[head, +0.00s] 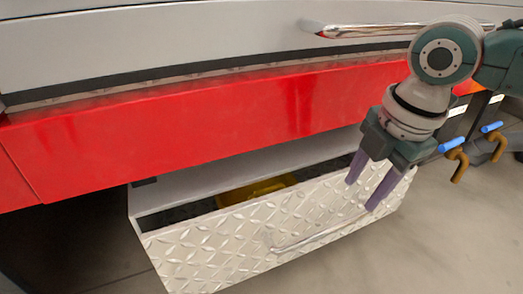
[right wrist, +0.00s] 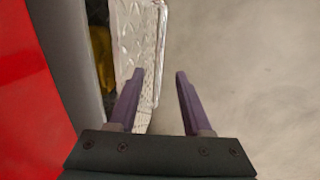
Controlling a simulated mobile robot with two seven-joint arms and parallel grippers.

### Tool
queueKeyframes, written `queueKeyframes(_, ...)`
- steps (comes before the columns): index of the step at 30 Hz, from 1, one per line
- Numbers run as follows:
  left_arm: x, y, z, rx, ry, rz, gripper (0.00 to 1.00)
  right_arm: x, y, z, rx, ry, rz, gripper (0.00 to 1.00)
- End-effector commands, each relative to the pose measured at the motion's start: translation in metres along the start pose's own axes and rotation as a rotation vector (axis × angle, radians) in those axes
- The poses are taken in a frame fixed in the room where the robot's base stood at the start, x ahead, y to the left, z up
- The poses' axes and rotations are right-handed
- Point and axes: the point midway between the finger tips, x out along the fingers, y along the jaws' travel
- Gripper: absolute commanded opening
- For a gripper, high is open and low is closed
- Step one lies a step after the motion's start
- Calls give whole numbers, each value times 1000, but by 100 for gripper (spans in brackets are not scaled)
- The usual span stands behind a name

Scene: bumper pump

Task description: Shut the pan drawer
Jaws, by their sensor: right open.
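The pan drawer (head: 225,238) stands pulled out beneath a red panel, with a diamond-plate metal front and a thin bar handle (head: 320,235). A yellow thing (head: 255,191) lies inside it. My right gripper (head: 361,195) is open and empty, fingers pointing down, at the right end of the drawer front in the head view. In the right wrist view the drawer front (right wrist: 140,50) passes by the left finger of the gripper (right wrist: 158,75), and floor shows between the fingers. I cannot tell whether a finger touches the drawer. My left gripper is not in view.
The red panel (head: 200,120) runs above the drawer, below a grey body with a long chrome handle (head: 345,31). Blue and brass hook-like fittings (head: 455,160) stick out at the right. The floor (head: 430,240) in front is clear.

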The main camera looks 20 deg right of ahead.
Motion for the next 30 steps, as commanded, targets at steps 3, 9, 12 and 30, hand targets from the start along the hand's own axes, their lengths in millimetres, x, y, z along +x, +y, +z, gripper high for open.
queueKeyframes(3, 12, 0, 4, -2, 1, 0, 50, 13, -2, 2, -17, -7, -6, 50)
queueKeyframes(9, 44, 2, 14, -5, 1, 2, 50, 52, -2, 2, -12, -4, -4, 50)
queueKeyframes(12, 58, 3, 18, -6, 1, 2, 50, 70, -2, 2, -13, -4, -3, 50)
queueKeyframes(30, 81, 4, 26, -6, 0, 2, 50, 98, -1, 2, -12, -4, -3, 50)
